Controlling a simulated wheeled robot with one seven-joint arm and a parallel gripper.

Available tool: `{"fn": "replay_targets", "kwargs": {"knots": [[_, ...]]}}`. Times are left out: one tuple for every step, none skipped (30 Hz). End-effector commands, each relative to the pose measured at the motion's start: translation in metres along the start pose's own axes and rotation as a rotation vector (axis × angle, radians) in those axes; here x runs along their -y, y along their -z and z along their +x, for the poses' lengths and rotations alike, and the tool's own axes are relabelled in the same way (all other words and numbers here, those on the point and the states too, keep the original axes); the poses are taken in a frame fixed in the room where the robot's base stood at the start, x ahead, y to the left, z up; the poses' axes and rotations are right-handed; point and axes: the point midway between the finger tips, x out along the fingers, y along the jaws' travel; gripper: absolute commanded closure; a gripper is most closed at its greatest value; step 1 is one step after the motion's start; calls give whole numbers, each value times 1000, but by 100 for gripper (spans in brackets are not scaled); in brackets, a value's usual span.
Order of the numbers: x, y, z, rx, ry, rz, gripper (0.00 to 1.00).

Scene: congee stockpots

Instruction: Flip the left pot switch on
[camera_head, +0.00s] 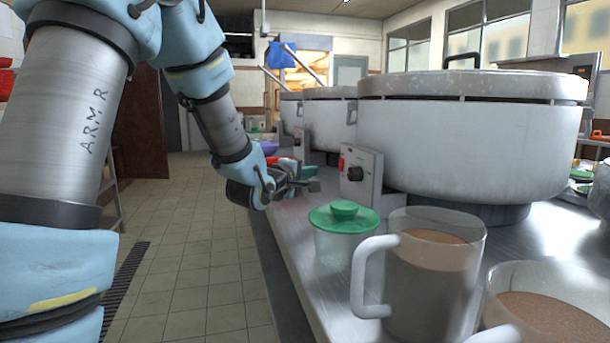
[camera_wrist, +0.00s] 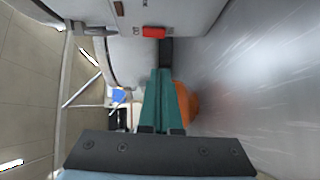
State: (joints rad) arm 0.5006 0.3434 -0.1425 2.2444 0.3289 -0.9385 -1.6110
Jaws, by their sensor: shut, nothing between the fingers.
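Several large pale stockpots stand in a row along the steel counter, the nearest pot (camera_head: 465,140) biggest and the others, such as the middle pot (camera_head: 330,115), to its left and farther back. A red switch (camera_wrist: 153,32) on a pale box also shows in the wrist view, just left of the fingertips. My gripper (camera_head: 314,185) is shut and empty, left of the nearest control box. Its narrow fingers (camera_wrist: 166,58) look close to the switch; I cannot tell if they touch. The switch positions are too small to read.
A green-lidded glass jar (camera_head: 343,232) and a mug of brown drink (camera_head: 430,265) stand at the counter's front, with another brown-filled vessel (camera_head: 550,315) at right. The tiled floor (camera_head: 195,250) is clear left of the counter. An orange item (camera_wrist: 187,103) lies beside the fingers.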

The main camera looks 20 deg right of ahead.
Motion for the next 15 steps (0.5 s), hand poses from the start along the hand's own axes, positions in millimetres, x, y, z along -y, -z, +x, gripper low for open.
{"fn": "replay_targets", "kwargs": {"knots": [[1,-1,12,2,1,0,100],[0,-1,18,1,0,0,100],[1,0,26,0,0,0,100],[0,0,32,0,0,0,100],[1,-1,38,1,1,0,100],[1,-1,45,1,1,0,100],[0,-6,48,4,0,1,100],[0,-11,52,4,0,1,100],[1,-15,55,4,1,1,100],[1,-18,58,4,1,0,100],[0,-20,60,3,1,0,100],[0,-22,63,1,1,0,100],[0,-23,65,1,1,1,100],[0,-25,66,1,1,1,100],[0,-26,68,1,1,1,100]]}}
